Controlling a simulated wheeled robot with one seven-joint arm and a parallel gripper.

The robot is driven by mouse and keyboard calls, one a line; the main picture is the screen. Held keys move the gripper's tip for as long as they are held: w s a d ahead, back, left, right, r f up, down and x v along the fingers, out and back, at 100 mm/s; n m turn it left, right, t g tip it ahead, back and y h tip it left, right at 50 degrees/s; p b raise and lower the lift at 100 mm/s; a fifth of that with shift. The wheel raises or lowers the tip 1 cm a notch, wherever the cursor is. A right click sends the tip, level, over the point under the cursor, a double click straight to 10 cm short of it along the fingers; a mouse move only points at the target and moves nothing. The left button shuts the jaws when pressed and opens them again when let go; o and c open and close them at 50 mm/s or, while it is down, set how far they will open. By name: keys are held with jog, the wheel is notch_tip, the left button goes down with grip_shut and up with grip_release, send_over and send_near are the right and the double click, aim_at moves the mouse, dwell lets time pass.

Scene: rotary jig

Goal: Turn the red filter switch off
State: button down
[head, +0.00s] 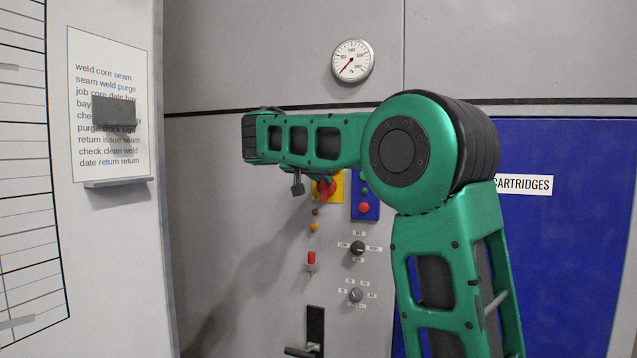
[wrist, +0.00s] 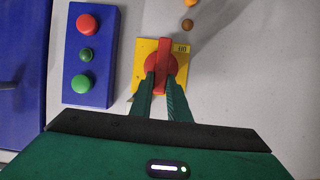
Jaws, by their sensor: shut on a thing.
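The red rotary switch (wrist: 164,53) sits on a square yellow plate (wrist: 140,50) on the panel. In the wrist view its bar handle stands nearly upright, and a small dark label is at the plate's upper right, too small to read surely. My gripper (wrist: 161,76) has its two green fingers on either side of the handle's lower part, shut on it. In the head view the red switch (head: 327,188) is partly hidden by my arm, and the yellow plate (head: 339,181) shows around it. Only part of my gripper (head: 298,186) shows there.
A blue button box (wrist: 105,55) with red and green buttons is beside the plate. Below in the head view are small lamps (head: 314,227), a red-tipped toggle (head: 311,260), two knobs (head: 358,248) and a black handle (head: 315,330). A gauge (head: 352,60) is above.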

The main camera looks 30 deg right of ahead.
aim_at(329, 188)
jog(key=shift+f, duration=0.15)
jog(key=f+m+t, duration=0.1)
jog(key=m+t, duration=0.1)
jog(key=m, duration=0.1)
jog(key=s+d+m+t+y, duration=0.1)
jog(key=m+t, duration=0.1)
jog(key=m, duration=0.2)
jog(key=s+f+m+t+y, duration=0.1)
jog(key=m+t, duration=0.1)
jog(key=m, duration=0.2)
jog(key=shift+d+f, duration=0.2)
jog(key=shift+f, duration=0.15)
jog(key=shift+f+m+t, duration=0.2)
jog(key=shift+m+t, duration=0.4)
jog(key=shift+m, duration=0.4)
jog(key=shift+a, duration=0.1)
jog(key=c, duration=1.7)
grip_release()
jog(key=shift+w, duration=0.15)
